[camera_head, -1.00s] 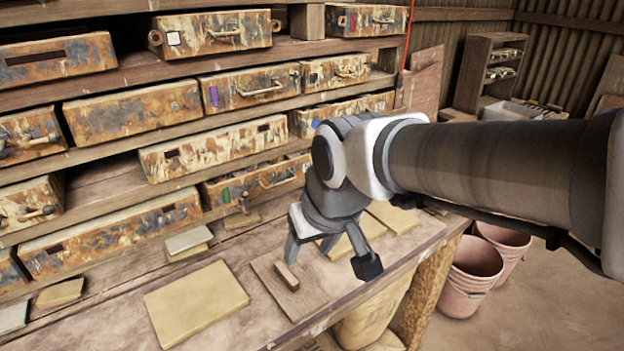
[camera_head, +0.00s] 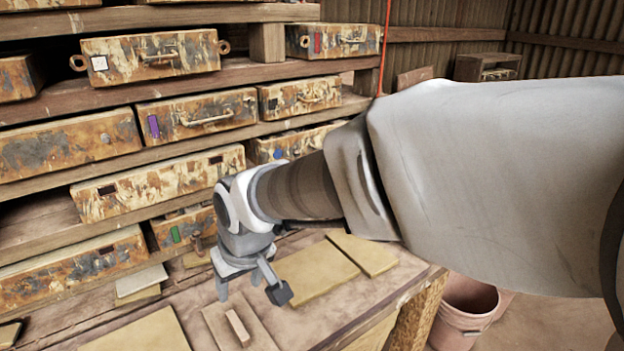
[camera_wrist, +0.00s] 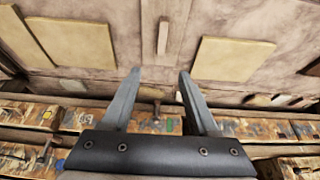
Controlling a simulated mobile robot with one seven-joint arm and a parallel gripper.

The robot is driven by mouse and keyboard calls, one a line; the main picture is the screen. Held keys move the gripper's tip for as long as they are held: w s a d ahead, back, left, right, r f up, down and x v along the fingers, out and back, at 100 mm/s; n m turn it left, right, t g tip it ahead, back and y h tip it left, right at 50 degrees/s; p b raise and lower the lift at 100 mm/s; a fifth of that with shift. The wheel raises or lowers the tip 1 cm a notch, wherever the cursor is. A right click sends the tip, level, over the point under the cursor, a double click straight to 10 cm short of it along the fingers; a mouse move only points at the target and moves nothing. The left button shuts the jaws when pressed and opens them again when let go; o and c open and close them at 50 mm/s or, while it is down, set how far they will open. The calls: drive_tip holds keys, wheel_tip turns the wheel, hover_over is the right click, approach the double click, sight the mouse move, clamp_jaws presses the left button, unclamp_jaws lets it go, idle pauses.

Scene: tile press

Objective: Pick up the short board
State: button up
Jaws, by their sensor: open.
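A short brown board (camera_head: 262,335) lies flat on the workbench, with a narrow wooden bar (camera_head: 237,326) on its top like a handle. In the wrist view the board (camera_wrist: 148,45) and its bar (camera_wrist: 163,36) are at the top centre, beyond the fingertips. My gripper (camera_head: 250,294) is open and empty, on the shelf side of the bar. In the wrist view my gripper (camera_wrist: 159,74) has nothing between its fingers, and the bar is roughly in line with the gap. I cannot tell the exact height of the fingertips above the bench.
Yellowish flat boards lie on either side, one at the left (camera_head: 140,335) and one at the right (camera_head: 318,273). A smaller pale piece (camera_head: 141,280) lies near the shelves. Shelves of rusty drawers (camera_head: 165,180) rise behind. A pink bucket (camera_head: 465,312) stands on the floor at the right.

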drive_tip(key=b, duration=0.1)
hover_over(237, 324)
drive_tip(key=d, duration=0.1)
drive_tip(key=f, duration=1)
drive_tip(key=shift+s+d+f, duration=0.1)
drive_tip(key=shift+s+f, duration=0.1)
drive_tip(key=shift+s, duration=0.2)
drive_tip(key=shift+s+b+x, duration=0.2)
drive_tip(key=shift+b+x, duration=0.05)
drive_tip(key=shift+x, duration=1.05)
drive_tip(key=shift+s+b+x, duration=0.2)
drive_tip(key=shift+s+x, duration=0.05)
drive_tip(key=shift+x, duration=1)
drive_tip(key=shift+d+f, duration=0.15)
drive_tip(key=shift+f, duration=0.3)
clamp_jaws()
